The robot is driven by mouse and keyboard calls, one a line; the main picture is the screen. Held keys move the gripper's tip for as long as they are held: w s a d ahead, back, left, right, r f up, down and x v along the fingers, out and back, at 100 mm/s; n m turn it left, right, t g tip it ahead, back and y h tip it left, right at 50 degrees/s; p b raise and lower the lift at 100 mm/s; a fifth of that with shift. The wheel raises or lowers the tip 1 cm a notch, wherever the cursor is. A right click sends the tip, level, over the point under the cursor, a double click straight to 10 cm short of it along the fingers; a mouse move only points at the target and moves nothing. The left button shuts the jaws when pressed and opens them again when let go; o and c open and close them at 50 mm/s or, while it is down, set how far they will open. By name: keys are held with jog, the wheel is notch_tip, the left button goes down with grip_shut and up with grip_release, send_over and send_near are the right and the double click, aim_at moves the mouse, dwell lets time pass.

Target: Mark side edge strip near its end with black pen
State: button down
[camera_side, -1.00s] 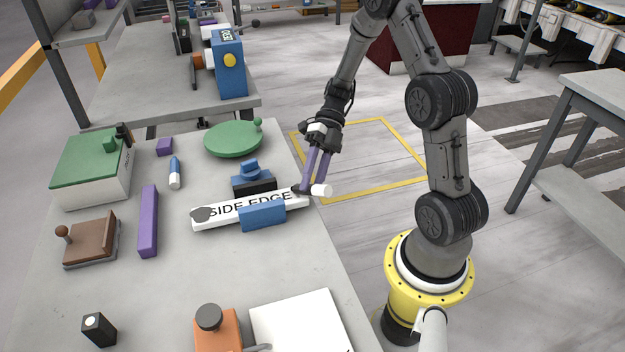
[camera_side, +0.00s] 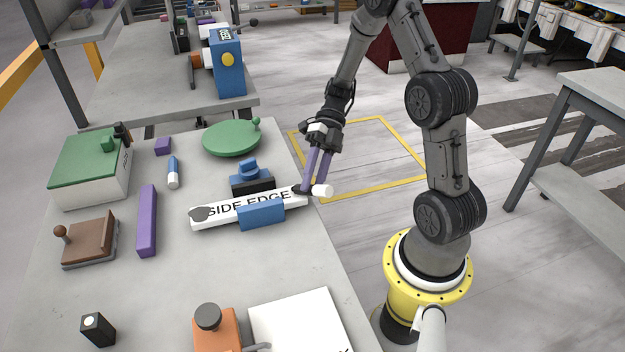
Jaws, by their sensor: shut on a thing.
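The white strip lettered "SIDE EDGE" (camera_side: 285,212) lies slantwise on the slab, between a blue block in front (camera_side: 260,215) and a dark blue-topped block behind (camera_side: 251,180). A grey blob covers its left end. My gripper (camera_side: 312,187), with purple fingers, is at the strip's right end, shut on a small pen with a black part and a white end (camera_side: 323,191). The pen lies about level, its black part toward the strip and its white end to the right. I cannot tell whether its tip touches the strip, and no fresh mark can be made out.
The slab (camera_side: 180,290) also holds a green round lid (camera_side: 231,138), a purple bar (camera_side: 147,220), a blue-and-white marker (camera_side: 173,172), a brown block (camera_side: 90,242), an orange bottle (camera_side: 215,328) and a white sheet (camera_side: 298,322). Bare slab lies left of the strip.

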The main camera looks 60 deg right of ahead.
aim_at(324, 187)
jog(key=shift+s+a+f, duration=0.1)
jog(key=shift+s+a, duration=0.1)
jog(key=shift+s, duration=0.55)
jog(key=shift+s+a, duration=0.2)
jog(key=shift+s, duration=0.5)
dwell(2.4)
notch_tip(324, 187, up, 7)
dwell(0.7)
jog(key=w+a+m+t+h, duration=0.2)
jog(key=w+m+t+h, duration=0.2)
jog(key=w+m+t, duration=0.2)
jog(key=w+a+m+t+h, duration=0.2)
jog(key=w+m+t, duration=0.4)
jog(key=w+m, duration=0.4)
jog(key=shift+w+a+h, duration=0.25)
jog(key=shift+w+h, duration=0.65)
jog(key=shift+w, duration=1.4)
